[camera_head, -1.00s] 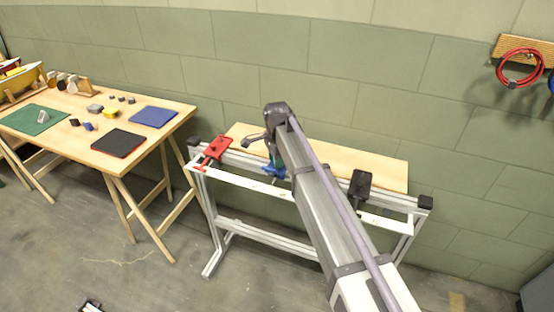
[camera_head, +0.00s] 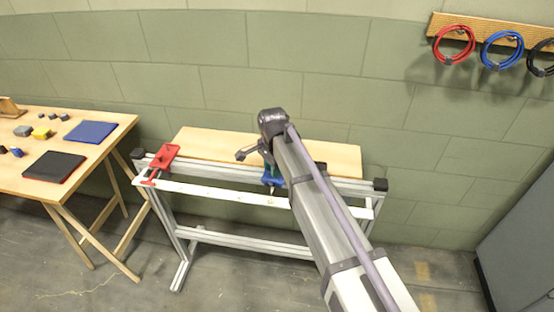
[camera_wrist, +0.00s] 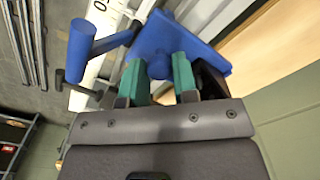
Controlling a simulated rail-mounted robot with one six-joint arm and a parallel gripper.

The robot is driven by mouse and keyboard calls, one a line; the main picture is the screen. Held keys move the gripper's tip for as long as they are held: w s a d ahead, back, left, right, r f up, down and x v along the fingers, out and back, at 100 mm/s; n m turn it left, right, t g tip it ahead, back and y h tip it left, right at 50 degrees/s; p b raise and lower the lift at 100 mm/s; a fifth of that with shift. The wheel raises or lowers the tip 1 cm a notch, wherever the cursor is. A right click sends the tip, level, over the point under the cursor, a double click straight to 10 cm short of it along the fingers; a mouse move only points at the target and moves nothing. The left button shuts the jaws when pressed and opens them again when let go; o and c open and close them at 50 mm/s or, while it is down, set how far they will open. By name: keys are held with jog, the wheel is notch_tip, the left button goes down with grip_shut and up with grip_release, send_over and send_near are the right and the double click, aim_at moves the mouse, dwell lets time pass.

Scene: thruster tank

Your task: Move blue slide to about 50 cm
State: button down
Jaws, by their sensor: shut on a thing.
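The blue slide (camera_head: 271,180) sits on the aluminium rail frame, near the middle of its length. It fills the upper middle of the wrist view (camera_wrist: 168,40), with a blue knob (camera_wrist: 82,42) to the left. My gripper (camera_wrist: 158,72) has green fingertips on either side of a part of the blue slide and is shut on it. In the head view my arm partly hides the gripper and slide. A white ruler (camera_head: 215,193) runs along the front of the frame. A "0" digit shows on it in the wrist view, but the full reading cannot be made out.
A red slide (camera_head: 161,160) stands at the rail's left end. A dark slide is mostly hidden behind my arm to the right of the blue one. A wooden board (camera_head: 205,143) lies behind the rail. A wooden table (camera_head: 100,140) stands left; a grey cabinet (camera_head: 520,240) stands right.

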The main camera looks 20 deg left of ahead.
jog(key=shift+w+d, duration=0.1)
jog(key=shift+d, duration=0.25)
jog(key=shift+a, duration=0.1)
jog(key=c, duration=0.9)
grip_release()
notch_tip(320, 180, up, 11)
jog(key=p, duration=1)
jog(key=shift+p, duration=0.4)
jog(key=shift+f, duration=0.15)
